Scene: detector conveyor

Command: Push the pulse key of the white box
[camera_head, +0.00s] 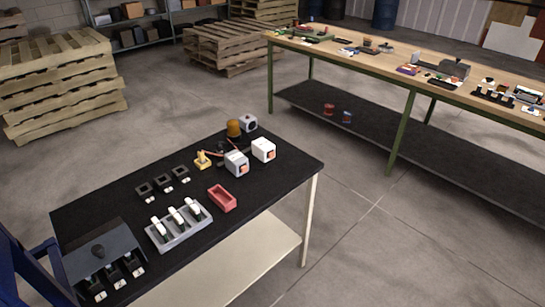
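A white box (263,149) with an orange-red face stands near the right end of the black-topped table (290,172). A similar light grey box (237,163), also with an orange-red face, stands just to its left and nearer. A smaller light grey box (248,122) stands behind them. The pulse key is too small to make out for certain. Neither of my grippers is in view.
Around the boxes are an amber cylinder (233,128), a yellow part (202,160) and a red tray (222,198). A grey rack (180,234) with white pieces and a dark console (103,253) stand nearer. A blue frame (32,267) shows at lower left. A long workbench (420,67) is behind.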

